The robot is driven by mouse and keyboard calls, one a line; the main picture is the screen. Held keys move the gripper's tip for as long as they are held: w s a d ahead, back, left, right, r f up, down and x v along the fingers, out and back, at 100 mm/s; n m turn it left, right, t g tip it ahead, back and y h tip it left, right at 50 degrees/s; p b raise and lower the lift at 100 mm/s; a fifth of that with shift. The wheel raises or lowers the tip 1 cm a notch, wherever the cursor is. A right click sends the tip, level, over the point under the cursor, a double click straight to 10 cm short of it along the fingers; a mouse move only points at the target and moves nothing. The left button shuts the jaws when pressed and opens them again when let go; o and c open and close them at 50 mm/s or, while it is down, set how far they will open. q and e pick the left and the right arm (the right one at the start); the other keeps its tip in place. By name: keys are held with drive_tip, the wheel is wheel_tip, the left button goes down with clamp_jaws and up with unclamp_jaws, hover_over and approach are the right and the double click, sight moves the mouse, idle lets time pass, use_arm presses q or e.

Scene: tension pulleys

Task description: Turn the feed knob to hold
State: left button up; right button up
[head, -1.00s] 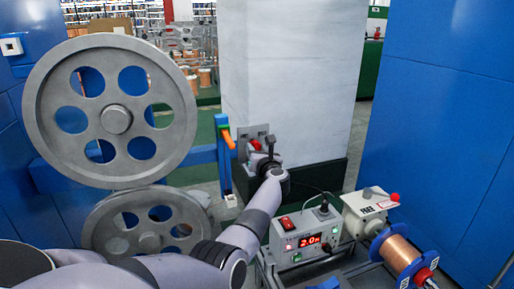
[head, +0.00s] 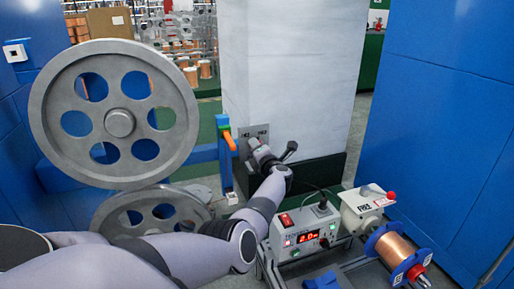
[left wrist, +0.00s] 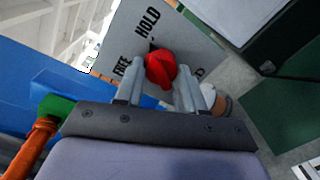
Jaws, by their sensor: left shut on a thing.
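The red feed knob (left wrist: 160,68) sits on a grey plate (left wrist: 200,45) lettered HOLD, with other lettering partly hidden. It is between the two fingers of my left gripper (left wrist: 158,88), which is shut on it. A small dark mark shows beside the knob on the side toward HOLD. In the head view my left gripper (head: 258,152) is at the grey plate (head: 244,134) low on the pale column, and it hides the knob there. My right gripper is not in view.
An orange handle (head: 229,140) on a blue post is just left of the gripper. Large grey pulleys (head: 62,110) stand at left. A control box (head: 300,235) reading 2.0 and a copper spool (head: 397,250) stand at lower right.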

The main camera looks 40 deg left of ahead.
use_arm(q)
drive_tip(key=shift+f+m, duration=0.1)
drive_tip(key=shift+m, duration=0.6)
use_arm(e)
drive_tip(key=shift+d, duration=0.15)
use_arm(q)
drive_tip(key=o, duration=1)
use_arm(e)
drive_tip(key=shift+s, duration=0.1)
use_arm(q)
drive_tip(key=shift+o, duration=0.2)
drive_tip(key=p+v, duration=0.4)
drive_tip(key=v, duration=0.3)
drive_tip(key=shift+p, duration=0.35)
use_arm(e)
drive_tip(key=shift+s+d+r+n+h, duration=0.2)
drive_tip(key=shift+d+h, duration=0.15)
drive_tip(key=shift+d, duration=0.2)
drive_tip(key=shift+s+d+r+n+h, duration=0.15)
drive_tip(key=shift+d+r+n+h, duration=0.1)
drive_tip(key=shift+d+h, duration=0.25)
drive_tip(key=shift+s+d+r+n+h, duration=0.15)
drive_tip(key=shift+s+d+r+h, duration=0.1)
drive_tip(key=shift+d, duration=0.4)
use_arm(q)
drive_tip(key=shift+d, duration=0.1)
